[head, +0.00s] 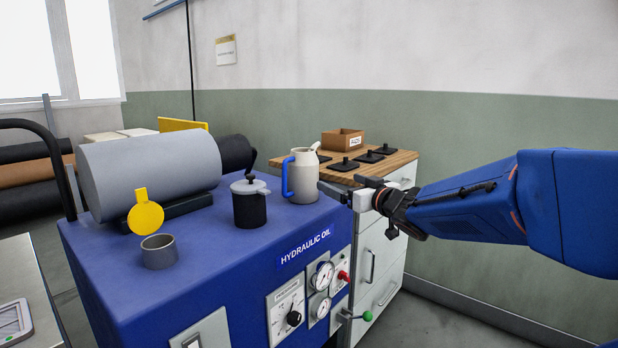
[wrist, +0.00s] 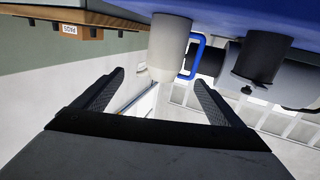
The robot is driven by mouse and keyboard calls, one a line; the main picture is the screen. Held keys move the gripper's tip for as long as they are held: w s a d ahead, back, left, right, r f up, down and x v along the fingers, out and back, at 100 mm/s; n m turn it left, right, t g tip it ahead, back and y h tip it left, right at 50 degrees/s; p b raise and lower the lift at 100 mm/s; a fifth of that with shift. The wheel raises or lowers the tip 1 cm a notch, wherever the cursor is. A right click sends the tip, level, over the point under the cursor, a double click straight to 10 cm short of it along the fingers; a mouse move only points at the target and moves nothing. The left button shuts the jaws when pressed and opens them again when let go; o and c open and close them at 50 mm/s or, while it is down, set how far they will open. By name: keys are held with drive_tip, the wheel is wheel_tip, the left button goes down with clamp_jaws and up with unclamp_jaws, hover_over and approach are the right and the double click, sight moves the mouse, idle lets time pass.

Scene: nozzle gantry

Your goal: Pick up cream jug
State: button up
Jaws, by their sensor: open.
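The cream jug (head: 302,178) stands upright on the blue hydraulic oil cabinet, near its far right edge, with its blue handle on the left in the head view. My gripper (head: 345,187) is just right of the jug, its fingers pointing toward it. In the wrist view, which is upside down, my gripper (wrist: 160,80) is open and empty. The jug (wrist: 169,42) shows beyond and between the fingertips, apart from them, with its blue handle to the right. Its lower part meets the blue cabinet top at the picture's upper edge.
A black lidded pot (head: 249,202) stands left of the jug, also in the wrist view (wrist: 262,58). A grey cup (head: 159,252), yellow disc (head: 145,217) and grey cylinder (head: 150,172) are further left. A wooden-topped drawer unit (head: 378,172) with a small box (head: 342,139) stands behind my gripper.

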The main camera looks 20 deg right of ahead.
sight(311, 170)
drive_tip(key=shift+n+y, duration=0.4)
drive_tip(key=shift+y, duration=0.4)
drive_tip(key=x, duration=1.3)
drive_tip(key=shift+w+a, duration=0.15)
drive_tip(key=shift+f+x, duration=0.1)
drive_tip(key=shift+x, duration=1.2)
drive_tip(key=shift+f+x, duration=0.15)
drive_tip(key=shift+x, duration=1.1)
drive_tip(key=c, duration=1.7)
drive_tip(key=shift+r, duration=0.1)
drive_tip(key=shift+c, duration=0.2)
